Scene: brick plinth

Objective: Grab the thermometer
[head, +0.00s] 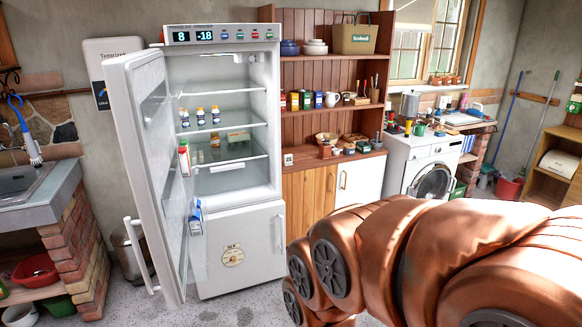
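No object in view is plainly a thermometer. A round cream dial-like disc (232,256) sits on the lower door of the white fridge (240,215); its markings are too small to read. A small white square item (288,159) stands at the left end of the wooden hutch's counter; I cannot tell what it is. The fridge's upper door (150,150) is open, swung to the left, and its lower door is shut. My copper-coloured arm fills the lower right, but my gripper is out of view.
A brick plinth (75,235) with a sink is at left, near a bin (130,250). A washing machine (430,168) stands at right. Speckled floor is clear before the fridge.

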